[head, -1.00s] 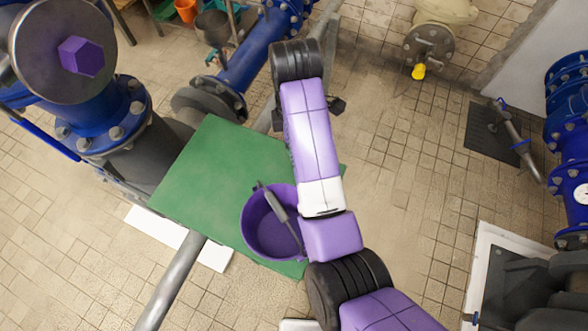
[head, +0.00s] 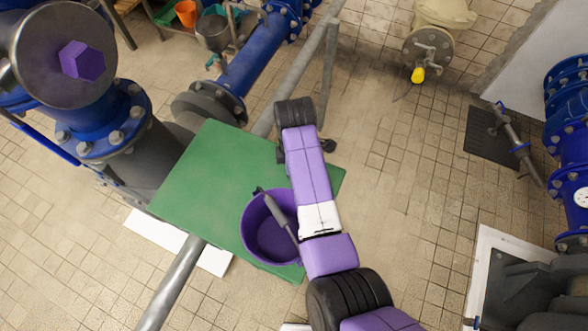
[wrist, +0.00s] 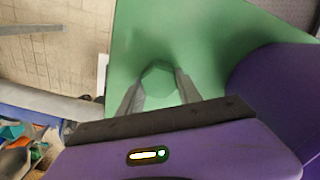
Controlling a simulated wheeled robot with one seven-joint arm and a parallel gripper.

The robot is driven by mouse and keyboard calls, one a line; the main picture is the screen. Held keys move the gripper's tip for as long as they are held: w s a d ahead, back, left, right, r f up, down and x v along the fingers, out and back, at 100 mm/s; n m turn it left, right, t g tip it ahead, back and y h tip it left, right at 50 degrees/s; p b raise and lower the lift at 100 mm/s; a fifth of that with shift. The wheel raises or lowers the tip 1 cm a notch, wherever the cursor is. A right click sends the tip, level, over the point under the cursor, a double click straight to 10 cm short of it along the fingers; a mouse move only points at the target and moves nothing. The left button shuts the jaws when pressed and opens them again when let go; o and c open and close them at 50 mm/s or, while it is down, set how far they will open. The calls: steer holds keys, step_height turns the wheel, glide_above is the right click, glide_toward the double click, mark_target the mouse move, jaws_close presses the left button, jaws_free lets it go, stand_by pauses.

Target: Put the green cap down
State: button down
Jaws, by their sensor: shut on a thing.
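The green cap (wrist: 158,80) is a small faceted piece between the two grey fingers of my gripper (wrist: 160,90) in the wrist view. The fingers are shut on its sides. Behind it lies the green tabletop (wrist: 215,35), almost the same colour; I cannot tell whether the cap touches it. In the head view the green table (head: 215,180) is at centre left. My arm reaches over its right side and hides the fingers and the cap there.
A purple bucket (head: 270,238) with a grey-handled tool (head: 280,215) in it stands on the table's front part, close beside my arm. It also shows at the right in the wrist view (wrist: 285,90). Blue pipework (head: 115,110) stands left. The table's left half is bare.

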steer(key=shift+s+d+f, duration=0.1)
steer(key=shift+s+f, duration=0.1)
steer(key=shift+f, duration=0.55)
steer(key=c, duration=0.8)
jaws_free()
steer(key=shift+f+b, duration=0.15)
steer(key=shift+b, duration=0.2)
steer(key=r, duration=1.4)
steer(key=shift+w, duration=0.25)
